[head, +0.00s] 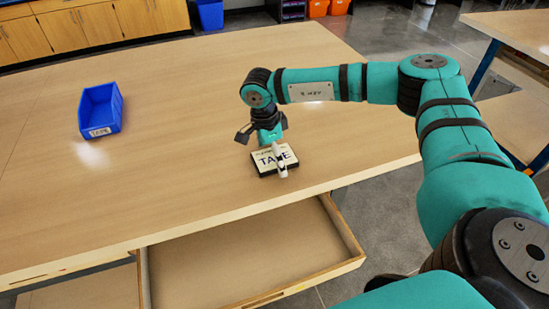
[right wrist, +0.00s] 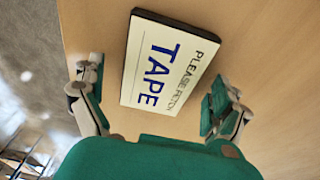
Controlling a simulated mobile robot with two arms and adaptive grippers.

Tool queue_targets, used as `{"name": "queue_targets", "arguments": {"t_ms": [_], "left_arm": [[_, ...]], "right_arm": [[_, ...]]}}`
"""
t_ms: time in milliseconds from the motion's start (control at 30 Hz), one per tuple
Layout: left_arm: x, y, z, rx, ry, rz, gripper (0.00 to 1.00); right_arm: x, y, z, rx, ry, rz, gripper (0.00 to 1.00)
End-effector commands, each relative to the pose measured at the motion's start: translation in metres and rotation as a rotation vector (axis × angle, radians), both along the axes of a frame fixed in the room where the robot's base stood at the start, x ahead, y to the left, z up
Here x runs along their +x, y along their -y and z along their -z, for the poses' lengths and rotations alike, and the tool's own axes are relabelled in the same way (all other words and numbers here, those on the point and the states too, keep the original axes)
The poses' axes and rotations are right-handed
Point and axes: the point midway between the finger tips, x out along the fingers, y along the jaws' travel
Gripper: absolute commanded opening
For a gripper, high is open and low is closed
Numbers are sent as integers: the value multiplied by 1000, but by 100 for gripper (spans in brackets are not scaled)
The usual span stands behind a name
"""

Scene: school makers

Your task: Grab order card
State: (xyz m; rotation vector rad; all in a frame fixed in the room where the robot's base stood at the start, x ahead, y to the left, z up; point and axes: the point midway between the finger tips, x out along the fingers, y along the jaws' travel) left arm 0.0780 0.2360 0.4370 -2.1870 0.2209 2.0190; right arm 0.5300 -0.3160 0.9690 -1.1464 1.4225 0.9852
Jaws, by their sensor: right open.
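The order card (head: 265,161) is a cream plate with a dark edge and lies on the tabletop near the front edge. In the right wrist view the card (right wrist: 164,62) reads "PLEASE FETCH TAPE". My right gripper (head: 265,150) is over the card in the head view and covers part of it. In the right wrist view my right gripper (right wrist: 155,103) has its fingers spread wide, one on each side of the card, with gaps between. It holds nothing. My left gripper is not in view.
A blue bin (head: 101,110) with a label stands on the left of the wooden table (head: 190,85). An open, empty-looking drawer (head: 230,255) juts out below the front edge. The tabletop between bin and card is clear. Another table (head: 515,30) stands at right.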

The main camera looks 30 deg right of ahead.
Motion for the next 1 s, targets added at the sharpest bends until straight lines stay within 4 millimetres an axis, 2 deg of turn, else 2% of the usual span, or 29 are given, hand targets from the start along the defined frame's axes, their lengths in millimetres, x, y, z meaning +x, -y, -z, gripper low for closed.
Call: {"name": "queue_targets", "arguments": {"t_ms": [67, 467, 767, 1000], "left_arm": [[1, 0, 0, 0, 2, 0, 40], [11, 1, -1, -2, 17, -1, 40], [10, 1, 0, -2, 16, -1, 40], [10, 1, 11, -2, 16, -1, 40]], "right_arm": [[0, 0, 0, 0, 0, -1, 93], [0, 0, 0, 0, 0, -1, 41], [0, 0, -2, 1, 1, 0, 41], [1, -1, -20, 2, 2, -1, 41]]}}
